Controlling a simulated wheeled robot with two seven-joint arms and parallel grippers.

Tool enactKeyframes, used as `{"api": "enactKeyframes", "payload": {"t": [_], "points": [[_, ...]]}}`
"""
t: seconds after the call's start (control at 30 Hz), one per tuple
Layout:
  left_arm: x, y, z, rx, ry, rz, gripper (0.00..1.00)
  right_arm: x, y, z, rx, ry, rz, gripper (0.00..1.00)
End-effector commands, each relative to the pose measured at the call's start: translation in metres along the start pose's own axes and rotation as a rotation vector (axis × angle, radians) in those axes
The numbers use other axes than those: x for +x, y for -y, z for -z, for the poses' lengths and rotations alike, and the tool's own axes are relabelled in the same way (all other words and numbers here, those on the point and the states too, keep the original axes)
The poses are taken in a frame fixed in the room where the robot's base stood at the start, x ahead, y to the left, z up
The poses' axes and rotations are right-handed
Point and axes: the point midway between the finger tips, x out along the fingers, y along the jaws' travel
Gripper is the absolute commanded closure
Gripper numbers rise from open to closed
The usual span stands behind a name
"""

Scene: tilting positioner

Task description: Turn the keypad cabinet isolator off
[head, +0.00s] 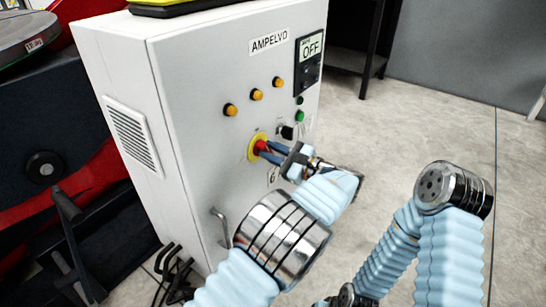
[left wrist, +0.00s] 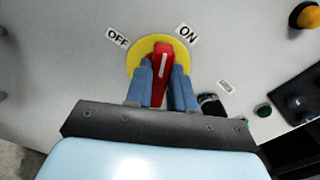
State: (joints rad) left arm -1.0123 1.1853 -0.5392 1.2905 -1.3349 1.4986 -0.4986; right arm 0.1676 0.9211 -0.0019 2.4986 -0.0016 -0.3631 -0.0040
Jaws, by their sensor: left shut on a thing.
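The isolator is a yellow disc (head: 254,154) with a red handle (head: 262,146) on the front of a white cabinet (head: 190,110). In the left wrist view the red handle (left wrist: 161,72) stands out from the yellow disc (left wrist: 135,62). Its white line points between the OFF label (left wrist: 117,37) and the ON label (left wrist: 187,34), nearer ON. My left gripper (head: 270,152) is shut on the handle, with one blue finger on each side of it, as the left wrist view also shows (left wrist: 161,85). My right gripper is not in view.
The cabinet front also carries a keypad panel (head: 309,60) reading OFF, several orange lamps, green buttons, a black switch (head: 286,132) and a handle (head: 219,226) low down. Dark and red machinery (head: 50,170) stands at the left. The floor to the right is clear.

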Motion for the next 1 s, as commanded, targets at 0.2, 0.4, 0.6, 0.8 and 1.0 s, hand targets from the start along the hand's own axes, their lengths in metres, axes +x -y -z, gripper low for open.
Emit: {"api": "enactKeyframes", "payload": {"t": [0.2,0.4,0.6,0.8,1.0], "points": [[-0.001,-0.005,0.005,-0.204,-0.002,0.000,1.00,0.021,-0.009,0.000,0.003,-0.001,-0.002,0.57],[-0.001,-0.007,0.007,-0.395,-0.004,-0.001,1.00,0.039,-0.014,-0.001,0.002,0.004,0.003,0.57],[-0.001,-0.010,0.008,-0.584,-0.003,0.000,1.00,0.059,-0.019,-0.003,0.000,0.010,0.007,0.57],[-0.001,-0.011,0.009,-0.764,-0.002,-0.001,1.00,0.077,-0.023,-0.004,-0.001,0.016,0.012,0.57],[-0.001,-0.012,0.010,-0.913,-0.003,-0.002,1.00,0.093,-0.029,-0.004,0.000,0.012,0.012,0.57]]}}
